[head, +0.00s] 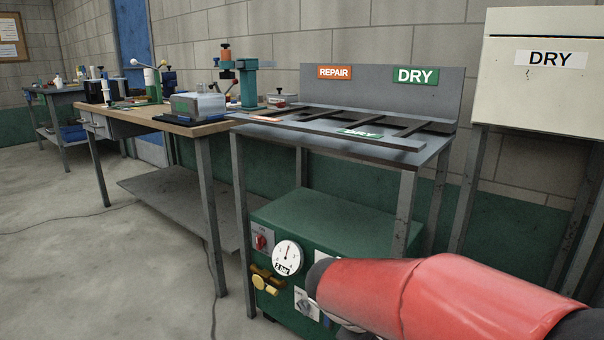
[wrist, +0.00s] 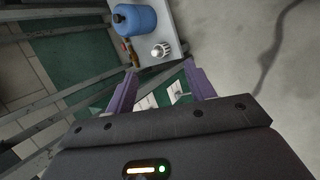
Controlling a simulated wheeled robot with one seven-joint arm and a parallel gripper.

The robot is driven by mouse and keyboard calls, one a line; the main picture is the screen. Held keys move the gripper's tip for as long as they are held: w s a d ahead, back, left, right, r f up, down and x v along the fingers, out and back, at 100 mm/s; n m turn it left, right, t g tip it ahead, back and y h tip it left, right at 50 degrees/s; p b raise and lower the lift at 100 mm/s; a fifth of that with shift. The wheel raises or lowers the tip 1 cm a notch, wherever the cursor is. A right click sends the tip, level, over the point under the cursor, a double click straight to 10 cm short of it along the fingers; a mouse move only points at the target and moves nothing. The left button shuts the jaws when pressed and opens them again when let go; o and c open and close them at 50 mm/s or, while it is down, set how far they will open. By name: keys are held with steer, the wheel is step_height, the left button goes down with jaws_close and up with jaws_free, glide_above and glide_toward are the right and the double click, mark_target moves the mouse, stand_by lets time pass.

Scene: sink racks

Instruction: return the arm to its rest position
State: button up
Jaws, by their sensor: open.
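My red arm (head: 430,295) reaches in from the lower right in the head view, in front of the green cabinet under the rack bench. In the head view my gripper is mostly hidden behind the arm. In the wrist view my gripper (wrist: 161,70) shows two purple fingers spread apart, with nothing held between them. Past the fingers are a pale panel with a silver knob-like part (wrist: 161,50) and a blue rounded object (wrist: 136,21), both apart from the fingers as far as I can tell.
The grey rack bench (head: 425,152) carries dark bars and REPAIR and DRY signs. Below it stands the green cabinet (head: 325,222) with a gauge (head: 287,257). A cream DRY box (head: 545,90) is at right, a wooden workbench (head: 165,118) at left. Floor at left is open, with cables.

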steer(key=s+r+m+t+y+p, duration=0.3)
steer(key=s+r+m+y, duration=0.3)
steer(key=s+r, duration=0.4)
steer(key=s+m+p, duration=0.1)
steer(key=s, duration=0.3)
steer(key=shift+r+m+y, duration=0.15)
steer(key=shift+m+y, duration=0.25)
